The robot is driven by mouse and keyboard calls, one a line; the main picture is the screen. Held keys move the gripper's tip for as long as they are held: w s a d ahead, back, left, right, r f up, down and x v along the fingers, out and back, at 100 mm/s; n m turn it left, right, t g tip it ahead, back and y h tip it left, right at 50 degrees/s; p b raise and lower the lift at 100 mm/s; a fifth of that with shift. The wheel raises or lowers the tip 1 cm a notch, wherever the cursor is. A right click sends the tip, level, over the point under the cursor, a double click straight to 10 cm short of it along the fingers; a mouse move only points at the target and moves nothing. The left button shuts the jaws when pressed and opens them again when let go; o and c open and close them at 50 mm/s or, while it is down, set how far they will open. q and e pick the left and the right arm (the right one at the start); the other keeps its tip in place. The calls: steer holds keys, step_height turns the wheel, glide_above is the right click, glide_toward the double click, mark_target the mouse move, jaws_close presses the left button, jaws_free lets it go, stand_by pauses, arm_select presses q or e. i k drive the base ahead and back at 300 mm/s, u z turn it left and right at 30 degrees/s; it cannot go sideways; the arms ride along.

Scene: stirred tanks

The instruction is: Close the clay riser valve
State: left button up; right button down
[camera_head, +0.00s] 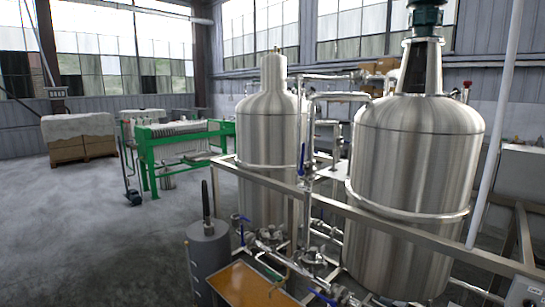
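Two steel tanks stand side by side, a narrower one (268,130) and a larger one (415,150). Several valves with blue handles sit on the steel pipes around them. One blue handle (301,160) points upright on a vertical pipe between the tanks. Another blue handle (240,218) is low in front of the narrower tank, and one more (323,297) is at the bottom edge. No label shows which is the clay riser valve. Neither of my grippers is in view.
A steel rail (385,220) crosses in front of the tanks. A grey cylinder (208,250) with a black rod and an orange-brown tray (245,286) stand at the front. A green-framed machine (180,150) is behind left. The floor at left is open.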

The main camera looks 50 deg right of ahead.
mark_target(302, 157)
steer(key=u, duration=0.05)
steer(key=i, duration=2.7)
steer(key=z, duration=1.65)
steer(key=i, duration=0.95)
steer(key=z, duration=0.9)
